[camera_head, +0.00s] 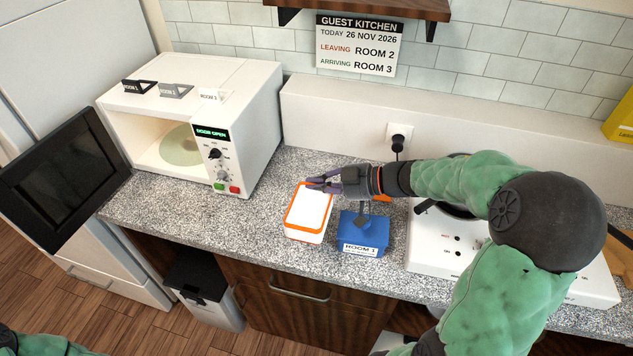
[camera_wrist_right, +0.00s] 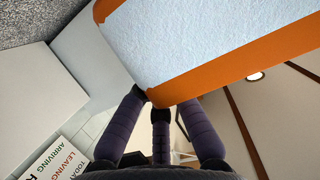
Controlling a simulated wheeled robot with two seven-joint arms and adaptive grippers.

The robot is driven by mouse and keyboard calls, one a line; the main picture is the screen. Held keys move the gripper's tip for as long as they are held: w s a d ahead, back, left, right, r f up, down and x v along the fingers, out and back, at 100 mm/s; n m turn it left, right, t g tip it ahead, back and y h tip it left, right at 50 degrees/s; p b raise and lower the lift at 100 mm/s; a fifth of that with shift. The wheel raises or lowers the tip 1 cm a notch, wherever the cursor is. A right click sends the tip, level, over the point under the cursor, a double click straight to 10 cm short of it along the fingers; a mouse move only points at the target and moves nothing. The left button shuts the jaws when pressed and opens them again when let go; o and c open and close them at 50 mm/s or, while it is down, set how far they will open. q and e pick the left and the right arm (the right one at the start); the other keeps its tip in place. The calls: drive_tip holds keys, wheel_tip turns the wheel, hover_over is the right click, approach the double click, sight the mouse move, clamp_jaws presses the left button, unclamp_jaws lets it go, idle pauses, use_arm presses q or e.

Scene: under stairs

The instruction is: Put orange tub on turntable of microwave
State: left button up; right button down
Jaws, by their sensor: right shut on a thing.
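The orange tub (camera_head: 309,213), with an orange rim and a white inside, is on or just above the counter, right of the microwave; I cannot tell whether it touches. My right gripper (camera_head: 322,184) is shut on its far rim. In the right wrist view the tub's orange edge (camera_wrist_right: 235,60) runs up to my fingers, which hide part of it. The white microwave (camera_head: 258,115) stands at the back left with its door (camera_head: 62,175) swung open to the left. Its turntable (camera_head: 181,150) shows inside as a bare pale green disc. My left gripper is out of view.
A blue tub (camera_head: 364,236) labelled ROOM 1 stands right of the orange tub. A white hob (camera_head: 440,240) lies further right, under my right arm. A socket with a black plug (camera_head: 398,140) is on the back wall. Speckled counter (camera_head: 245,220) is free before the microwave.

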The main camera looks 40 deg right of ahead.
drive_tip(key=w+a+f+m+t+h, duration=0.2)
drive_tip(key=w+a+f+m+h, duration=0.15)
drive_tip(key=w+a, duration=0.65)
drive_tip(key=a+f+m+h, duration=0.1)
drive_tip(key=a+f, duration=0.3)
drive_tip(key=f, duration=0.1)
drive_tip(key=shift+s+t, duration=0.3)
drive_tip(key=shift+s, duration=0.15)
